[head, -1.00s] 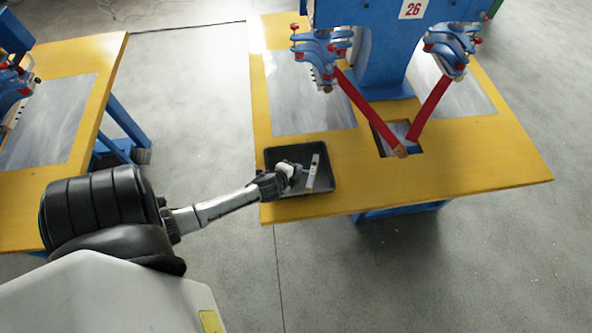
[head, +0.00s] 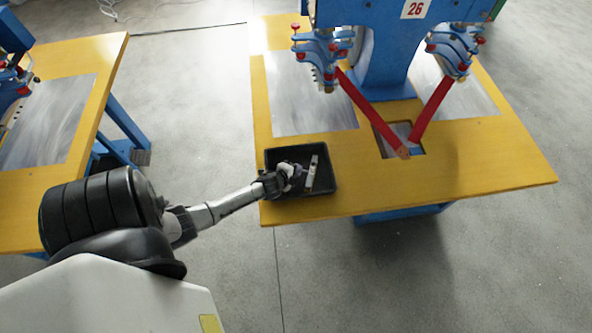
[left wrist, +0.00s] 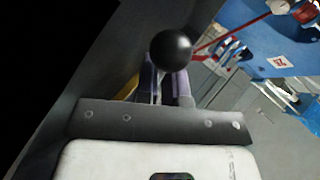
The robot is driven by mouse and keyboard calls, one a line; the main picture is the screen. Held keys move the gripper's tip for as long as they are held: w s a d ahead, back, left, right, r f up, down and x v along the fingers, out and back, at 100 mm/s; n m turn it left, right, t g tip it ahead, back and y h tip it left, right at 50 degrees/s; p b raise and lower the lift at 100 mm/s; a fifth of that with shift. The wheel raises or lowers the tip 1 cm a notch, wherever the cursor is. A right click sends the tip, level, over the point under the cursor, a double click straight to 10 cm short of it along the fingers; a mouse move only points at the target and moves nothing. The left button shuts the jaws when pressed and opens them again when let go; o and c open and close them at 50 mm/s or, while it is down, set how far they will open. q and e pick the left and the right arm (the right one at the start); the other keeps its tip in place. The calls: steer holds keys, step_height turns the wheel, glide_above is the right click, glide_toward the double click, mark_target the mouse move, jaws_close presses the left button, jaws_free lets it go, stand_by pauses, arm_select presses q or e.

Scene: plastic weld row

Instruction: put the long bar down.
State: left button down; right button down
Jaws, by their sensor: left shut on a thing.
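The long bar (head: 312,174), a pale grey strip with dark spots, shows in the head view over the right part of the black tray (head: 325,190). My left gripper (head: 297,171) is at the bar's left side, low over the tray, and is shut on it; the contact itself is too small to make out. I cannot tell whether the bar touches the tray floor. In the left wrist view the purple-grey fingers (left wrist: 168,88) are close together, with a black ball (left wrist: 171,48) in front of their tips. The bar is not clear there. My right gripper is not in view.
The tray stands at the near left corner of the yellow table (head: 440,185). A blue machine (head: 385,50) with red arms (head: 362,103) stands behind, over a square opening. A grey plate (head: 310,95) lies behind the tray. Another yellow table (head: 100,60) is at left.

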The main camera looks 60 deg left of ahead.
arm_select(q)
steer(key=shift+f, duration=0.15)
steer(key=c, duration=1.5)
jaws_free()
